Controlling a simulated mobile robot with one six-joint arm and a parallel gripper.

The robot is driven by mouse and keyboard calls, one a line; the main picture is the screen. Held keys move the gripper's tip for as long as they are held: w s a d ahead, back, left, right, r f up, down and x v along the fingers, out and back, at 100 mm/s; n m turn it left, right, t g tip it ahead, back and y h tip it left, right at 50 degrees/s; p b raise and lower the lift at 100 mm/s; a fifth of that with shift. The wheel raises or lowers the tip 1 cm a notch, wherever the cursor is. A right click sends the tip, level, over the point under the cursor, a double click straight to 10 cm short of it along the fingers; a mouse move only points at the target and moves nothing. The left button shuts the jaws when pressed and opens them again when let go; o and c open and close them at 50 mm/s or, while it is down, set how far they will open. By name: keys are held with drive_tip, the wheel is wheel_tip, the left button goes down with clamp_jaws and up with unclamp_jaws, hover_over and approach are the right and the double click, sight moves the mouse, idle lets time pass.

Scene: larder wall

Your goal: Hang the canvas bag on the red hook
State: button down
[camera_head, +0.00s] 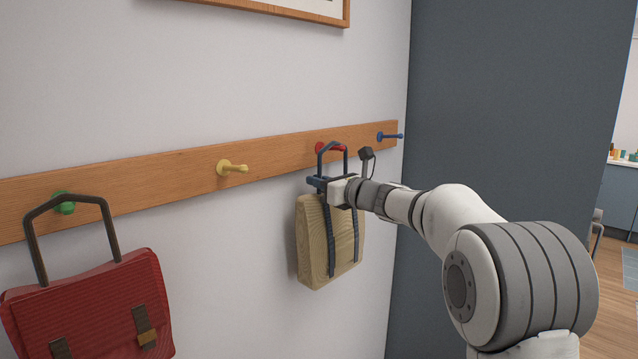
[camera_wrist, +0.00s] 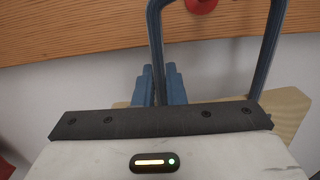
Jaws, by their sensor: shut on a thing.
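The canvas bag (camera_head: 312,245) is beige with dark blue straps and a dark blue handle loop. It hangs upright close to the wall, below the red hook (camera_head: 338,149). My gripper (camera_head: 318,184) is shut on the bag's handle, just above the bag body. The top of the loop is at the red hook's height and overlaps it in the head view; I cannot tell whether it rests on the hook. In the wrist view the red hook (camera_wrist: 200,5) shows partly at the top edge, between the handle's sides (camera_wrist: 268,50). The bag body (camera_wrist: 290,108) is mostly hidden there.
A wooden rail (camera_head: 150,178) runs along the wall. It carries a yellow hook (camera_head: 232,168) to the left and a blue hook (camera_head: 390,136) to the right. A red satchel (camera_head: 90,300) hangs at the green hook (camera_head: 64,206). A dark wall (camera_head: 480,110) stands at the right.

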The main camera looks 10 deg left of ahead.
idle(0.3)
drive_tip(key=c, duration=1.5)
unclamp_jaws()
drive_tip(key=shift+o, duration=0.5)
